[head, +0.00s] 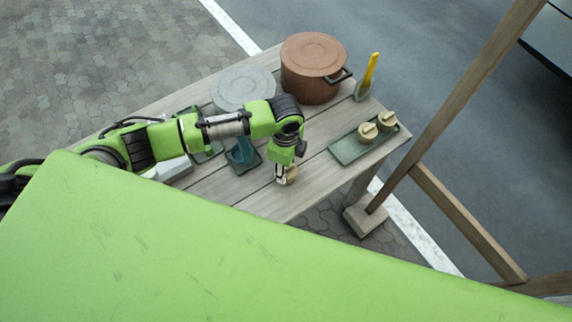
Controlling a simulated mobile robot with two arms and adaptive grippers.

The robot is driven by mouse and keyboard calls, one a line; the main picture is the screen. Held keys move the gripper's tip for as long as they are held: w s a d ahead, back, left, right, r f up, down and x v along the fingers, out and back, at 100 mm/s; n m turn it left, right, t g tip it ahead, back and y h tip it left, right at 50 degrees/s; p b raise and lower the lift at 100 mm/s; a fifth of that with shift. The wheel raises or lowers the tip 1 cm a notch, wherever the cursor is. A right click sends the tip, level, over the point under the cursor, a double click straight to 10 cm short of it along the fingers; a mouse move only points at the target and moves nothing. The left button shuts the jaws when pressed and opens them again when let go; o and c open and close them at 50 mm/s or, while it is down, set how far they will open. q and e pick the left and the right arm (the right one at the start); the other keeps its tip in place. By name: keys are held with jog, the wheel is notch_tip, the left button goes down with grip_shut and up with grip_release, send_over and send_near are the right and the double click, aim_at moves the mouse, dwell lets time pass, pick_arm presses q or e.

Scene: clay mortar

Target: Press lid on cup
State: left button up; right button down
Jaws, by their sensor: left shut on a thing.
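My left gripper (281,177) points down over the front part of the wooden table. It is shut on a small beige thing (291,175), partly hidden by the fingers. I cannot tell whether this is the lid, the cup or both together, or whether it touches the table top. Two beige cup-like pieces with knobbed tops (368,133) (387,121) stand upright on a green tray (353,150) to the right of the gripper. My right gripper is not in view.
On the wooden table (232,188) stand a brown lidded pot (312,72), a grey round lid or disc (243,86), a yellow-handled tool in a small holder (368,77) and a blue-teal vessel (242,152). A wooden post (450,109) rises at the right. Bare planks lie around the gripper.

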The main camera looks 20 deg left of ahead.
pick_arm(q)
jog(key=shift+f, duration=0.3)
dwell(0.5)
jog(key=shift+f+p, duration=0.15)
jog(key=shift+p, duration=0.15)
dwell(0.6)
jog(key=o, duration=0.8)
jog(key=o, duration=0.5)
jog(key=shift+r+p, duration=3.05)
jog(key=shift+p, duration=0.05)
